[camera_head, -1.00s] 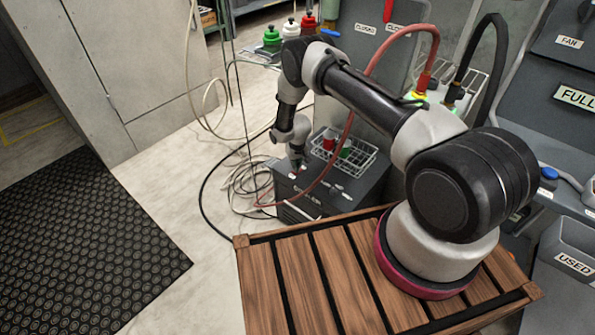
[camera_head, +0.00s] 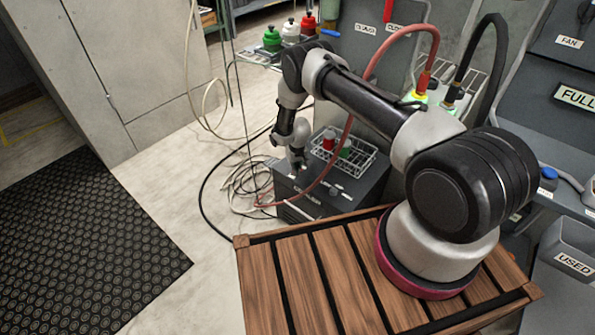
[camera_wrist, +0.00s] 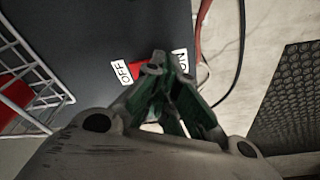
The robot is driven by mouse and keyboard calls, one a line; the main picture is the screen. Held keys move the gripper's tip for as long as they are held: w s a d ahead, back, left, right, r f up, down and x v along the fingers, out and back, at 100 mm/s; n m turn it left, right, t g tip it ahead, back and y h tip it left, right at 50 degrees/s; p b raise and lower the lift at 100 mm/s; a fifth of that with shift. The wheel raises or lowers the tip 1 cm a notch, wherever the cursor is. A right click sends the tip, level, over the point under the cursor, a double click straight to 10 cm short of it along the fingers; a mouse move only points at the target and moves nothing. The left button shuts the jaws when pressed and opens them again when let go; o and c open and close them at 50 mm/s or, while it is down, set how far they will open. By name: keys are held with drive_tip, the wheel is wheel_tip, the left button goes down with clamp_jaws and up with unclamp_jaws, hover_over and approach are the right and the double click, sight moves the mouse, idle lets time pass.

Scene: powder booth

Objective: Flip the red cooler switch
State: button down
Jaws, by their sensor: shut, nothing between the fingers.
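The cooler (camera_head: 340,200) is a dark grey box on the floor behind the wooden platform, with its lettering on the front face. Its dark top (camera_wrist: 110,30) fills the upper left of the wrist view. An OFF label (camera_wrist: 122,73) and an ON label (camera_wrist: 180,60) sit on it to either side of my fingertips. My gripper (camera_wrist: 167,66) is shut and empty, with its fingertips low over the space between the two labels.
A white wire basket (camera_head: 362,163) with a red and a green item stands on the cooler beside my gripper. A red hose (camera_head: 345,140) arches past the arm and cooler. Loose cables (camera_head: 245,185) lie on the floor to the left. A black mat (camera_head: 80,250) lies farther left.

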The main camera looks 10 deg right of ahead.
drive_tip(key=shift+f, duration=0.15)
drive_tip(key=shift+r, duration=3.55)
